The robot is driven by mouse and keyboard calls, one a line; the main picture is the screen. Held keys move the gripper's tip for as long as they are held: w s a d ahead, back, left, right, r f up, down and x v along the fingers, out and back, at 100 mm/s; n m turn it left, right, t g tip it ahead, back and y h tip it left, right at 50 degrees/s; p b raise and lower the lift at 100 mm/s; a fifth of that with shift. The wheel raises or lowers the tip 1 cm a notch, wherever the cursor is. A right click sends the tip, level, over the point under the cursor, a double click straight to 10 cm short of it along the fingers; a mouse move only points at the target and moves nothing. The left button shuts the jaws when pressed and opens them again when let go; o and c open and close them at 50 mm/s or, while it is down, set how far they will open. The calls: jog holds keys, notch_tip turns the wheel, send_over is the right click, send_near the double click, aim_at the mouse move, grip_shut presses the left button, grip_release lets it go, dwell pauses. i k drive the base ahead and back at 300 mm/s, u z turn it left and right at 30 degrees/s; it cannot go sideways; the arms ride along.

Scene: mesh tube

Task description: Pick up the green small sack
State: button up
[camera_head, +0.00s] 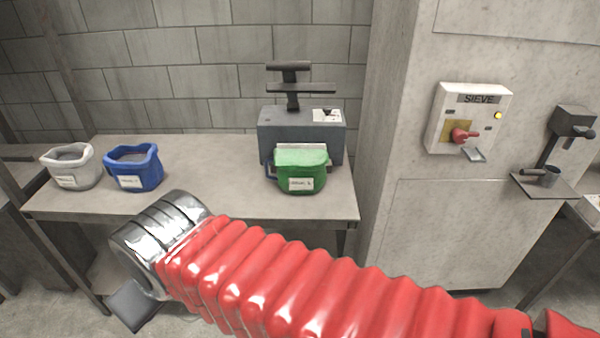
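The green small sack (300,172) stands upright near the right end of the table, close against the front of a grey machine. It has a white label on its front and its top looks folded over. My red ribbed arm crosses the foreground, and its silver end is at lower left, below the blue sack and apart from the green one. Only a dark flat part of my gripper (136,303) shows beyond it, below the table's front edge. Its fingers are not clear, so I cannot tell whether it is open. The green sack is not held.
The grey machine (270,132) with a press handle stands behind the green sack. A blue sack (134,178) and a white sack (62,178) stand at the left of the table (215,185). The table's middle is clear. A wall with a SIEVE switch box (445,125) is at right.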

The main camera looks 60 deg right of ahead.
aim_at(301, 168)
jog(key=u, duration=0.05)
jog(key=i, duration=1)
jog(key=z, duration=0.05)
